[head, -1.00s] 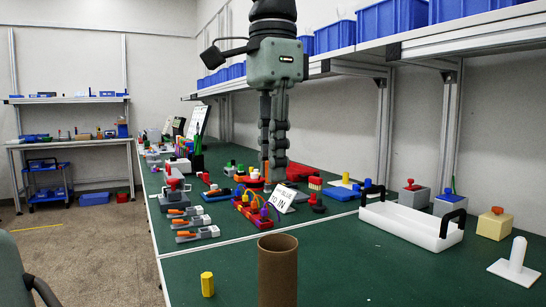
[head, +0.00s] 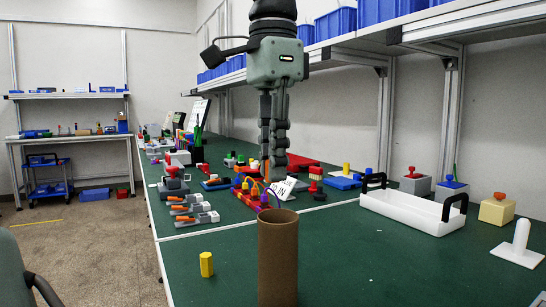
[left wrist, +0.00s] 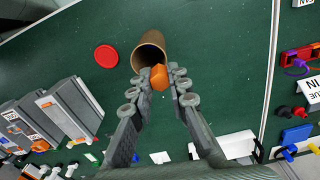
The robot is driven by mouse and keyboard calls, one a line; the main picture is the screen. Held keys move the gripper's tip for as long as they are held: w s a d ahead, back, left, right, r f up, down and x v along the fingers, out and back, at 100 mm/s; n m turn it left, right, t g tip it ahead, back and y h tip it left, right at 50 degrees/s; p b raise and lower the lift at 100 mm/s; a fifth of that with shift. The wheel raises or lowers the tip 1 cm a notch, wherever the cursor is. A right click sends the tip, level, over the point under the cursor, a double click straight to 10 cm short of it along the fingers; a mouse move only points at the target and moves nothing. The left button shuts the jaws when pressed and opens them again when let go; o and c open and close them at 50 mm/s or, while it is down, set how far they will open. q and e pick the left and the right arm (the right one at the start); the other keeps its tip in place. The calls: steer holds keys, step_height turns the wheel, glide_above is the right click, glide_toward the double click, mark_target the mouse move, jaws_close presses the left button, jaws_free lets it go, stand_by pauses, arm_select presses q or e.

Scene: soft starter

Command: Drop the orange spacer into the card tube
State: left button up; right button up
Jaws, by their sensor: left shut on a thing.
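My left gripper (head: 272,180) points down over the green bench in the head view, beyond and above the brown card tube (head: 278,262). The tube stands upright with its open end up. In the left wrist view my left gripper (left wrist: 159,84) is shut on the orange spacer (left wrist: 159,77), held between its fingertips. The tube (left wrist: 150,54) shows just behind the spacer there, its rim partly covered by spacer and fingers. The spacer overlaps the tube's mouth in that picture; I cannot tell the height gap. My right gripper is not in view.
A yellow hexagonal piece (head: 207,264) stands left of the tube. A red disc (left wrist: 106,56) lies beside the tube in the wrist view. A white tray with black handles (head: 405,213) and a white peg on a base (head: 519,244) stand to the right.

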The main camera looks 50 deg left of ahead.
arm_select(q)
steer(key=o, duration=0.8)
step_height(320, 180, up, 8)
steer(key=shift+f, duration=0.25)
steer(key=shift+s, duration=0.1)
